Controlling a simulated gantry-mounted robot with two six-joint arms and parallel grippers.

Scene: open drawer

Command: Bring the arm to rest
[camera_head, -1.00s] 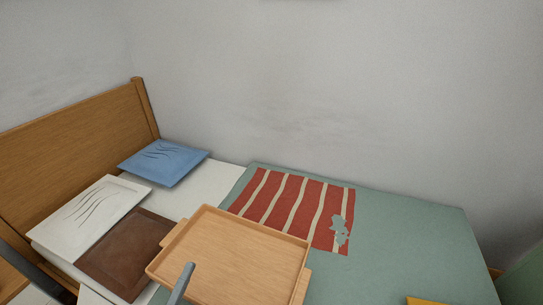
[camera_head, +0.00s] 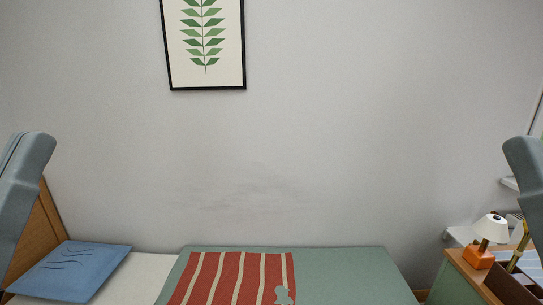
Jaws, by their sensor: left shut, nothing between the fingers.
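A bed with a green cover (camera_head: 345,270) and a red striped blanket (camera_head: 232,278) lies along the bottom. A framed leaf picture (camera_head: 205,42) hangs above. The middle is clear.

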